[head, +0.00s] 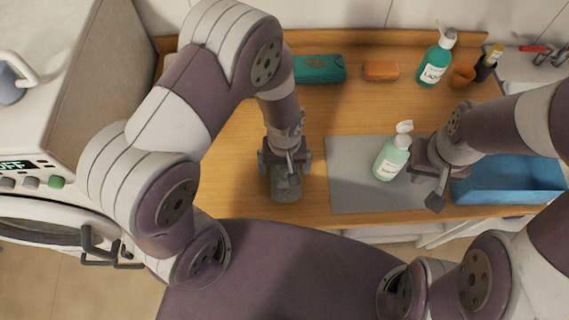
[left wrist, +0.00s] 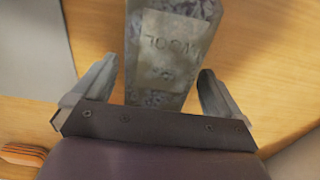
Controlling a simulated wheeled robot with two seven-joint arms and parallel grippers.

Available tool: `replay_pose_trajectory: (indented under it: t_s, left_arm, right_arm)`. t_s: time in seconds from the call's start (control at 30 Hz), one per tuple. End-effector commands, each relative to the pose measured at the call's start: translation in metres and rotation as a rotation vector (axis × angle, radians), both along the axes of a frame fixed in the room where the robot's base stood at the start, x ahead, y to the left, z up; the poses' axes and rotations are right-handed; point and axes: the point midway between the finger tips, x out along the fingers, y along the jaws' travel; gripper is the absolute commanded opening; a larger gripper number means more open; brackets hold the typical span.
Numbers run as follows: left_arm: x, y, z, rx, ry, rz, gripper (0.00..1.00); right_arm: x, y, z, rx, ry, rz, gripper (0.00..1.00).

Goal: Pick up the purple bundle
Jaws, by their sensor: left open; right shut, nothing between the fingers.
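The bundle (head: 286,188) is a greyish-purple speckled block with a pale label, and it lies on the wooden counter left of the grey mat. In the left wrist view, the bundle (left wrist: 172,50) reaches from the top edge down between the fingers. Its label lettering is upside down. My left gripper (head: 285,162) is open above the bundle, with one finger on each side of it. In the left wrist view, gaps show between the bundle and both fingers (left wrist: 155,92). My right gripper (head: 434,190) is shut and empty over the right part of the mat.
A blue tray (head: 510,185) is at the right. A green box (head: 320,69), an orange soap bar (head: 381,70) and a teal bottle (head: 436,62) line the back.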

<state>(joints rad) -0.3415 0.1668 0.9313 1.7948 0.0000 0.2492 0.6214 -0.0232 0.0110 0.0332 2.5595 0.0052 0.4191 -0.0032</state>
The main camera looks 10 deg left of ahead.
Motion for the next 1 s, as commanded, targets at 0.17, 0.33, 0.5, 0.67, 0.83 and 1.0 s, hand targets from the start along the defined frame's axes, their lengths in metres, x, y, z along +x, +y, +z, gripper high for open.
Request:
replay_pose_trajectory:
  t_s: [0.17, 0.33, 0.5, 0.67, 0.83, 1.0]
  left_arm:
    - [0.0, 0.0, -0.013, -0.001, -0.001, 0.0, 1.0]
    - [0.0, 0.0, -0.012, -0.001, -0.001, 0.0, 0.9]
    - [0.0, 0.0, -0.012, -0.001, -0.001, 0.0, 0.37]
    - [0.0, 0.0, -0.012, -0.001, -0.001, 0.0, 0.37]
    - [0.0, 0.0, -0.007, -0.001, -0.001, 0.0, 0.37]
    - [0.001, 0.0, 0.015, -0.002, -0.006, 0.0, 0.37]
  right_arm:
    - [0.0, 0.0, 0.001, 0.0, 0.001, 0.0, 0.0]
    - [0.0, 0.0, 0.001, 0.0, 0.001, 0.0, 0.0]
    - [0.0, 0.0, 0.001, 0.0, 0.001, 0.0, 0.0]
    - [0.0, 0.0, 0.001, 0.0, 0.001, 0.0, 0.0]
    - [0.0, 0.0, 0.0, 0.0, 0.001, 0.0, 0.0]
    - [0.0, 0.0, -0.005, 0.0, 0.001, 0.0, 0.0]
